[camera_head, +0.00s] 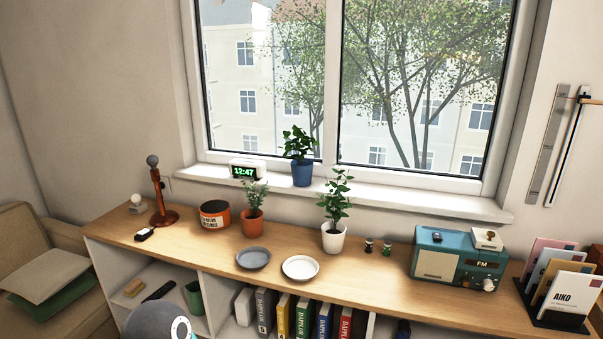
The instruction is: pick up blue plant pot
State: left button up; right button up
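The blue plant pot (302,174) stands upright on the white windowsill, with a leafy green plant (298,144) growing in it. It is close to the window glass, just right of a white digital clock. Neither of my grippers shows in the head view.
The wooden shelf top (380,282) below the sill holds a terracotta pot (253,223), a white pot (333,238), an orange tin (214,215), two saucers and a teal radio (458,258). The clock (246,170) shares the windowsill (400,193). An armchair (40,235) stands left.

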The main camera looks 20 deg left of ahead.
aim_at(302, 168)
jog(key=k, duration=1.3)
jog(key=u, duration=0.35)
jog(key=i, duration=0.6)
jog(key=u, duration=0.8)
jog(key=i, duration=1.35)
jog(key=z, duration=0.65)
